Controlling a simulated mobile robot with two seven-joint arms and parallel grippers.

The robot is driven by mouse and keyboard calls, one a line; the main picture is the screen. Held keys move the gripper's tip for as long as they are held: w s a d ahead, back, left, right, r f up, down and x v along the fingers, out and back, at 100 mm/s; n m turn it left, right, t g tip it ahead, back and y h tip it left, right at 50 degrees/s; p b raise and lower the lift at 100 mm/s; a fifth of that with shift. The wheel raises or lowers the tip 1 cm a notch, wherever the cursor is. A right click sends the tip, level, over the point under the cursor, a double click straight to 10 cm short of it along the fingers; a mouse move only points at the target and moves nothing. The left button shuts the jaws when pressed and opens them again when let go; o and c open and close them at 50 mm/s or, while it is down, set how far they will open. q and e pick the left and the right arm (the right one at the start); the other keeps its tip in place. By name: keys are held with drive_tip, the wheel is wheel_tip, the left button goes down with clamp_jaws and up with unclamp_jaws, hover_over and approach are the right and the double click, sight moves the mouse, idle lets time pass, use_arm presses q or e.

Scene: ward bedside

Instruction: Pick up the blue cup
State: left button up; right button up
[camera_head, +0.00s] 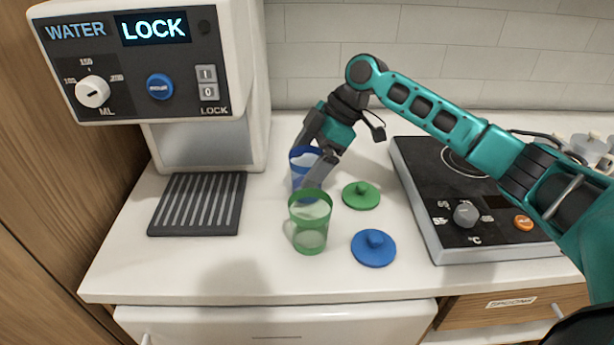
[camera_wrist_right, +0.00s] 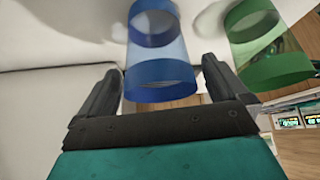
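The blue cup (camera_head: 299,169) stands upright on the white counter, right of the water dispenser, partly hidden by my right gripper (camera_head: 305,165). It is see-through with blue bands. In the right wrist view the blue cup (camera_wrist_right: 160,62) lies between the two spread fingers of the right gripper (camera_wrist_right: 160,75). A narrow gap shows on each side of it, so the gripper is open and not clamped on it. My left gripper is not in view.
A green cup (camera_head: 310,222) stands close in front of the blue cup. A green lid (camera_head: 361,195) and a blue lid (camera_head: 373,248) lie to the right. The water dispenser (camera_head: 200,140) is at left, a hot plate (camera_head: 430,215) at right. The front left counter is clear.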

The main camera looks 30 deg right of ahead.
drive_tip(key=c, duration=1)
drive_tip(key=shift+r, duration=0.1)
